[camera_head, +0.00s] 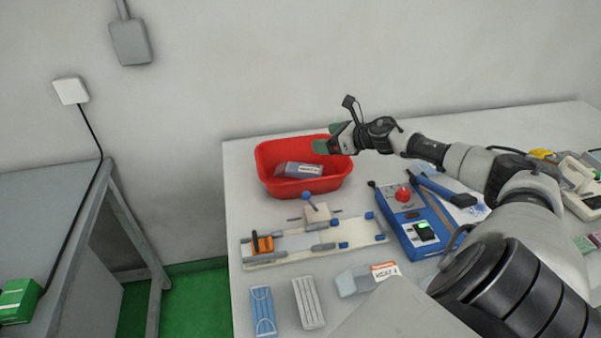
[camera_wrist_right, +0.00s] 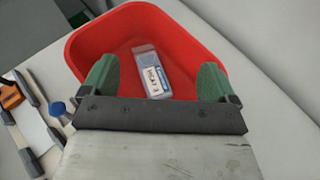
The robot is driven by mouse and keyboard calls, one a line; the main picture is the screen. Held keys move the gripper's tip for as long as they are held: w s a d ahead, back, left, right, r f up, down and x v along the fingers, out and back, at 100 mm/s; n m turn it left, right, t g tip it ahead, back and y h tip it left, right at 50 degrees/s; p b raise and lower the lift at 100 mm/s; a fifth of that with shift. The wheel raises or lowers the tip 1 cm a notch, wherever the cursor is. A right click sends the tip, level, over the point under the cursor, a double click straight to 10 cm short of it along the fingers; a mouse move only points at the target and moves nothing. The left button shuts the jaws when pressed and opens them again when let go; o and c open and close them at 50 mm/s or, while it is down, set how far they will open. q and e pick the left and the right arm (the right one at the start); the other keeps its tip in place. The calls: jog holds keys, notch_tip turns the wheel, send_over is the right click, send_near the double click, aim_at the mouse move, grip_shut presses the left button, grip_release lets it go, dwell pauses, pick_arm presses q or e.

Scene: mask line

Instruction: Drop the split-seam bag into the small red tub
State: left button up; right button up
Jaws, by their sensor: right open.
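The small red tub (camera_head: 307,187) stands at the back left of the white table, and it fills much of the right wrist view (camera_wrist_right: 195,30). A clear bag with a printed label (camera_head: 298,169) lies inside the tub; it also shows on the tub floor in the right wrist view (camera_wrist_right: 152,75). Whether its seam is split cannot be made out. My right gripper (camera_head: 327,147) is over the tub's right part, open, with its green fingertips apart and nothing between them (camera_wrist_right: 158,82). The bag lies below and beyond the fingers, apart from them. My left gripper is not in view.
A white jig with an orange clamp (camera_head: 262,243) lies in front of the tub. A blue sealing device (camera_head: 412,222) stands to its right. Another labelled bag (camera_head: 368,279) and masks, one blue (camera_head: 263,311) and one white (camera_head: 308,302), lie near the front.

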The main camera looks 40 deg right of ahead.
jog(key=p+v, duration=0.4)
jog(key=v, duration=0.4)
jog(key=shift+s, duration=0.35)
jog(key=shift+r, duration=0.25)
dwell(0.4)
